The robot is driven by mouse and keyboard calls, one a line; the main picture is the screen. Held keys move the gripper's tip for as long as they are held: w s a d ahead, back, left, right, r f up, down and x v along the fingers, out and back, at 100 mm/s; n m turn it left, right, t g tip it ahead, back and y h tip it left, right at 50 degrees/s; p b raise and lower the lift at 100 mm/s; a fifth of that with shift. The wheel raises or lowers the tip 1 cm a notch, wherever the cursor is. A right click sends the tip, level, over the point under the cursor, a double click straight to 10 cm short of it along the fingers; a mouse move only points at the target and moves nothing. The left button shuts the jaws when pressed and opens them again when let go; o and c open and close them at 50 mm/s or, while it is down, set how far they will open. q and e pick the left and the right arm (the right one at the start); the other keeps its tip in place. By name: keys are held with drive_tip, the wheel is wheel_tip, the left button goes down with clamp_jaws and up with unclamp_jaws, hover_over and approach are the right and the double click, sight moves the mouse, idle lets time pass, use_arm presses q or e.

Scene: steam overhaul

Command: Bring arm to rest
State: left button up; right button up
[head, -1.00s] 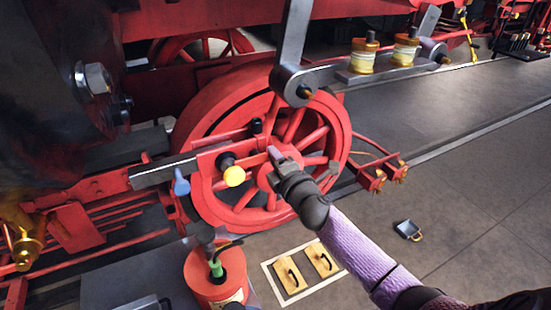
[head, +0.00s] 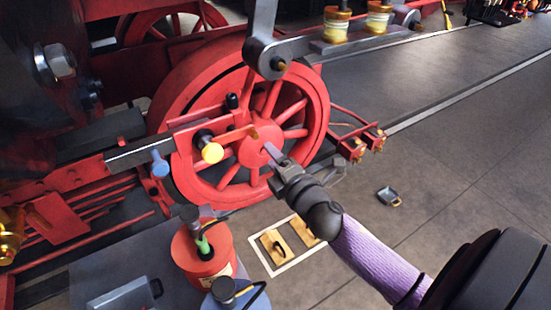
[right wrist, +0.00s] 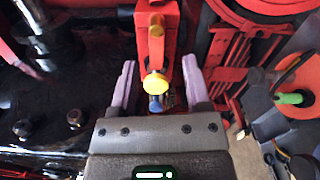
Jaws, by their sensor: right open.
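My right gripper (head: 268,150) is in front of the red spoked wheel (head: 222,180), to the right of the yellow knob (head: 212,152) in the head view. In the right wrist view its two purple fingers (right wrist: 160,88) stand apart with nothing gripped. The yellow knob (right wrist: 154,84) and the blue knob (right wrist: 155,104) show beyond, in line with the gap. In the head view the blue knob (head: 160,168) is left of the yellow one. My right arm runs in from the lower right with a purple sleeve. My left gripper is not in view.
A red can (head: 203,250) and a blue can (head: 235,294) stand at the lower left. Wooden blocks (head: 272,246) lie within a white outline on the floor. A small tray (head: 388,196) lies farther right. The floor at right is mostly clear.

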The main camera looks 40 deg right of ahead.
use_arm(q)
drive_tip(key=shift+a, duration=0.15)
use_arm(e)
drive_tip(key=shift+s, duration=0.5)
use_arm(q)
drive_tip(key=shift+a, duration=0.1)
